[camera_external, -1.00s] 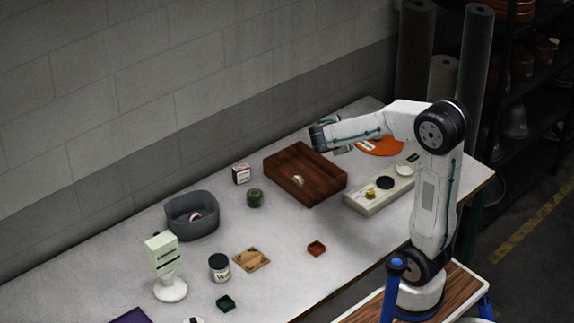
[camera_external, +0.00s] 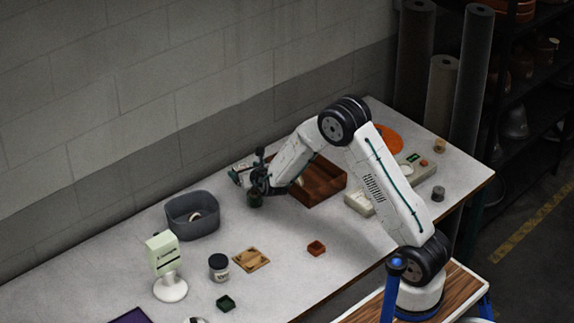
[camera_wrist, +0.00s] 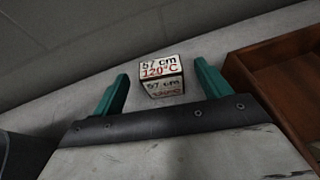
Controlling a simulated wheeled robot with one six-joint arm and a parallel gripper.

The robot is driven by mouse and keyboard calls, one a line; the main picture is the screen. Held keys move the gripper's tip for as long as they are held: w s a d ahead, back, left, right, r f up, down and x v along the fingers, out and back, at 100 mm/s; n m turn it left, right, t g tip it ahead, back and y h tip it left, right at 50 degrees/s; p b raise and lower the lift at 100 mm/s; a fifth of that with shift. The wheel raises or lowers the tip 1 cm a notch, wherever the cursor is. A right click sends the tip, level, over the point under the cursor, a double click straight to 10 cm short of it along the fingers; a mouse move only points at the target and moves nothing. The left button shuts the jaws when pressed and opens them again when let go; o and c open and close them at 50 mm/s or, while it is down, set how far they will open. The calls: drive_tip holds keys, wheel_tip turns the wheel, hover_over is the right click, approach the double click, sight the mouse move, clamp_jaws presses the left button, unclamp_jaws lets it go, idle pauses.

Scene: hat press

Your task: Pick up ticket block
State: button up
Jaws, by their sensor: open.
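The ticket block (camera_wrist: 162,75) is a small white block with dark edges, printed "57 cm" and "120°C" in black and red. In the wrist view it stands on the table between and slightly beyond the two green fingers of my gripper (camera_wrist: 161,72). The fingers are open, with a gap on each side of the block. In the external view my gripper (camera_external: 248,178) reaches down over the table near the wall and largely hides the block.
A brown wooden tray (camera_external: 322,190) stands close to the right of my gripper. A grey bin (camera_external: 180,222) stands to the left. A small red-brown box (camera_external: 316,248) lies nearer the front edge.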

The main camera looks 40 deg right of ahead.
sight(242, 168)
drive_tip(key=x, duration=0.5)
drive_tip(key=shift+w, duration=0.15)
drive_tip(key=c, duration=1.1)
